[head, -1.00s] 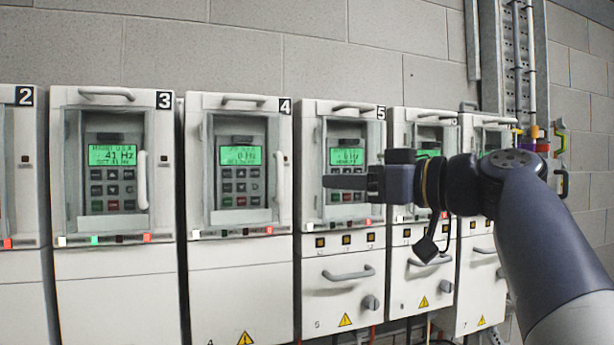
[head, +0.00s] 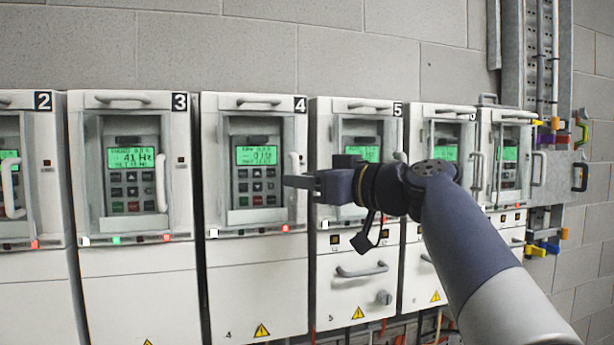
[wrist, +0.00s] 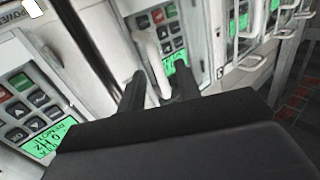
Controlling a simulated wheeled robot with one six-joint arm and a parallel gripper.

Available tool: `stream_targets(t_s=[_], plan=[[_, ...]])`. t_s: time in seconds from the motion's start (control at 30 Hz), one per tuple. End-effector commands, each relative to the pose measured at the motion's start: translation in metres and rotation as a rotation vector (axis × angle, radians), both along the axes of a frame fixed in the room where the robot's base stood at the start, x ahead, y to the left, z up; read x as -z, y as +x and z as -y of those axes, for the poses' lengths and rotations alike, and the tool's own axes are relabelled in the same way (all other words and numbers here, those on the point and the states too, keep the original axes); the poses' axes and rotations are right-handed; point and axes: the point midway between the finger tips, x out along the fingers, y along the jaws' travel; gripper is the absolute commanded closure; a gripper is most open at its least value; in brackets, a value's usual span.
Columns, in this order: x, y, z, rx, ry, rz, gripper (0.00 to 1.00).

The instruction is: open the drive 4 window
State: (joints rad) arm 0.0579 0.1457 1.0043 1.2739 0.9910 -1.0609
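The window's upright white handle (head: 294,168) is at the window's right edge. My gripper (head: 288,182) is at this handle's lower part in the head view. In the wrist view, which is turned roughly upside down, my gripper (wrist: 158,88) has its two dark fingers apart. The white handle (wrist: 153,62) shows between and just beyond the fingertips. I cannot tell whether they touch it.
The drive 3 cabinet (head: 135,270) stands left of drive 4. The drive 5 cabinet (head: 352,300) stands right, partly behind my arm. Their windows have similar protruding handles. Coloured cable parts (head: 556,135) and metal trunking are at the far right. The space before drives 3 and 4 is clear.

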Motion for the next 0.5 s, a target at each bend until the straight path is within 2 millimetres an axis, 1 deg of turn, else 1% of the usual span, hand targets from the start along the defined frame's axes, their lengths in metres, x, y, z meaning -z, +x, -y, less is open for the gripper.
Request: stream_targets(t_s=[0.17,0.5], plan=[[0.0005,0.0001,0.0002,0.0,0.0,0.0,0.68],[0.0004,0.0,0.0004,0.0,0.0,0.0,0.95]])
